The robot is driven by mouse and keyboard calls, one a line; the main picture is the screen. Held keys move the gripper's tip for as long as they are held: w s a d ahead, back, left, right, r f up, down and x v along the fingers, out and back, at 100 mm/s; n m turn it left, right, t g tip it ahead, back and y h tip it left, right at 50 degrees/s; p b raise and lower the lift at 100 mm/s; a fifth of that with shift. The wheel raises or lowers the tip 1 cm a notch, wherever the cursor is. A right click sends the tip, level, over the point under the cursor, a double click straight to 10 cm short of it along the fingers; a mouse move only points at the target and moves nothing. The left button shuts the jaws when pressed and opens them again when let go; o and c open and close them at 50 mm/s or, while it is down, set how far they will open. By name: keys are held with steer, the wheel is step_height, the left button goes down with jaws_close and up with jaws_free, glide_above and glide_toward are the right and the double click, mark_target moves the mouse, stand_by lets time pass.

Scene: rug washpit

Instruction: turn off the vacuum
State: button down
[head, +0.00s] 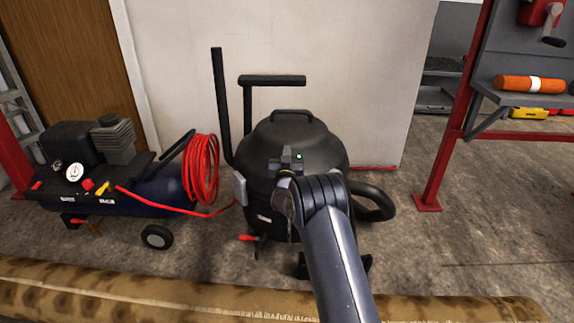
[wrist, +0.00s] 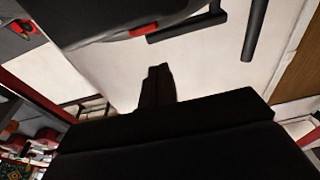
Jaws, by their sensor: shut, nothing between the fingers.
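The vacuum (head: 312,134) is a black canister with a domed lid and top handle, standing upright on the floor in the middle of the head view. In the wrist view, the shut fingers (wrist: 157,82) point up the picture. Part of the vacuum (wrist: 105,18) shows at the top there, with a red piece (wrist: 145,30) on its edge. My arm hides the vacuum's lower front.
An air compressor (head: 150,195) with a coiled red hose (head: 201,168) stands at the left. A rolled rug (head: 150,296) lies across the front. A black hose (head: 372,200) curves at the vacuum's right. A red-framed rack (head: 450,130) stands right, with open floor before it.

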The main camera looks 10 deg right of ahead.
steer(key=shift+w+d, duration=0.1)
steer(key=shift+w, duration=0.45)
steer(key=shift+s+f+b, duration=0.2)
steer(key=shift+f+b, duration=0.3)
steer(key=shift+f, duration=0.45)
steer(key=shift+s+f+b, duration=0.2)
steer(key=shift+f+b, duration=0.3)
steer(key=shift+f, duration=0.4)
steer(key=shift+s+f, duration=0.1)
steer(key=shift+f, duration=0.4)
steer(key=p+v, duration=0.3)
steer(key=v, duration=0.7)
steer(key=shift+s+a+p, duration=0.2)
steer(key=shift+s+p, duration=0.1)
steer(key=shift+s, duration=0.05)
